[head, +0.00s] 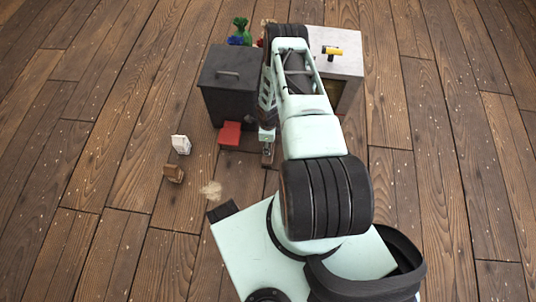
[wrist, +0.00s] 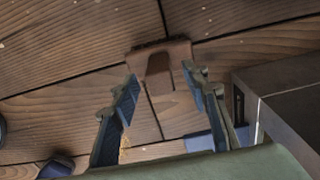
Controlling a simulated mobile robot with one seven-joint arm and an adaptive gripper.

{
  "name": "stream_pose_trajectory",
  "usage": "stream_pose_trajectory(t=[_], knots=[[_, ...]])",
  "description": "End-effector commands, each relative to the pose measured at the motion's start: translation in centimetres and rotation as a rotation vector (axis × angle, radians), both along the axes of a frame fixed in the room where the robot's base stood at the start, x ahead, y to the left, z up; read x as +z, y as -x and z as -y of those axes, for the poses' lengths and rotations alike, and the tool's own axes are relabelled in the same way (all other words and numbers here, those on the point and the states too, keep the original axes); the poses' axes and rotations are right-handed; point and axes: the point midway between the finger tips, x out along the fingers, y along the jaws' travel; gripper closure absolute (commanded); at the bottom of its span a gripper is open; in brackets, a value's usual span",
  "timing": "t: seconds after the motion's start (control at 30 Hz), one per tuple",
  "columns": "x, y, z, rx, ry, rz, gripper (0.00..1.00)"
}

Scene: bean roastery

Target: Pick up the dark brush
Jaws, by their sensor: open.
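A dark brown piece, which looks like the brush, lies on the plank floor. In the wrist view this brown brush (wrist: 178,50) is just beyond my fingertips, between their lines, with a notch or shadow in its middle. In the head view the brush (head: 267,159) shows just below my gripper (head: 267,141), partly covered by it. My gripper also shows in the wrist view (wrist: 160,82), its two fingers spread wide with only floor between them. The brush appears apart from both fingers.
A red box (head: 230,134) lies left of my gripper, in front of a dark cabinet (head: 228,90). A white item (head: 181,144) and a brown block (head: 174,173) stand farther left. A pale counter (head: 342,62) holds a yellow-handled tool (head: 332,51). The left floor is mostly clear.

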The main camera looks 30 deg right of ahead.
Motion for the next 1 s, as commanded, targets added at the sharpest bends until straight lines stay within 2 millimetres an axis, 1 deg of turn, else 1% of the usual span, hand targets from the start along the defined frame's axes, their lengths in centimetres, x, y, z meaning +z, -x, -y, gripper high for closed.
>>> stream_pose_trajectory(t=[0.03, 0.07, 0.3, 0.37, 0.7, 1.0], knots=[[-0.62, 0.03, 0.03, 0.001, 0.000, 0.000, 0.58], [-0.72, 0.04, 0.04, 0.001, 0.001, -0.001, 0.58], [-0.69, 0.00, 0.06, 0.001, 0.001, -0.001, 0.58], [-0.68, 0.01, 0.05, 0.001, 0.001, -0.001, 0.64], [-0.67, 0.00, 0.05, 0.001, 0.001, 0.000, 1.00], [-0.65, -0.05, 0.07, 0.001, 0.001, 0.000, 1.00]])
